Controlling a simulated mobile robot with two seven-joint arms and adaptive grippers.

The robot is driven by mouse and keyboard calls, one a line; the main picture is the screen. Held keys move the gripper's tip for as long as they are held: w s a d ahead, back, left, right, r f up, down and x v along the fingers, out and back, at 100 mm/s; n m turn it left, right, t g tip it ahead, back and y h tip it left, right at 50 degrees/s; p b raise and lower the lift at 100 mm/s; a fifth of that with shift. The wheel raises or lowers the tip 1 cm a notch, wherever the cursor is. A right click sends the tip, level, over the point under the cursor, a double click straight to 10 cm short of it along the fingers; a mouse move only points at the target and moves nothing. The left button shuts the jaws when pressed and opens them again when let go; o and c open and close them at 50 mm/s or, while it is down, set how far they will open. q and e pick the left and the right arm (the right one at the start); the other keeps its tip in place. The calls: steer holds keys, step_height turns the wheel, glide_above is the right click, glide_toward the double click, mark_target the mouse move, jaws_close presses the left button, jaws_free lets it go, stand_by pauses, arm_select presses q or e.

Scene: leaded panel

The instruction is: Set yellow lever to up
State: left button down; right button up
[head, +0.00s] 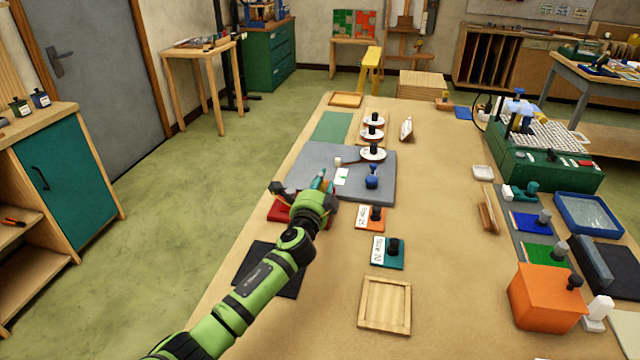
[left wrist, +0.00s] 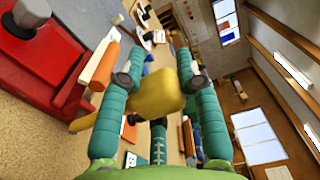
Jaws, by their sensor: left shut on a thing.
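The yellow lever (left wrist: 158,92) shows in the left wrist view as a blunt yellow handle between the teal fingers of my left gripper (left wrist: 160,85). The fingers are shut on it. In the head view my left gripper (head: 322,182) is low over the near left part of the grey mat, beside a red base (head: 282,210). The gripper and arm hide the lever there, so I cannot tell its angle. My right gripper is not in view.
On the grey mat (head: 300,165) are a white card (head: 342,177) and a blue knobbed piece (head: 372,178). Two labelled knobbed blocks (head: 371,217) (head: 388,252) stand to the right of my arm. A wooden tray (head: 385,304) lies nearer.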

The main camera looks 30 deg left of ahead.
arm_select(q)
steer(key=shift+s+d+f, duration=0.1)
steer(key=shift+d+f, duration=0.1)
steer(key=shift+f, duration=0.3)
steer(key=c, duration=0.8)
jaws_free()
steer(key=shift+o, duration=0.2)
steer(key=shift+r, duration=0.2)
steer(key=shift+a+r, duration=0.1)
steer(key=v, duration=1.2)
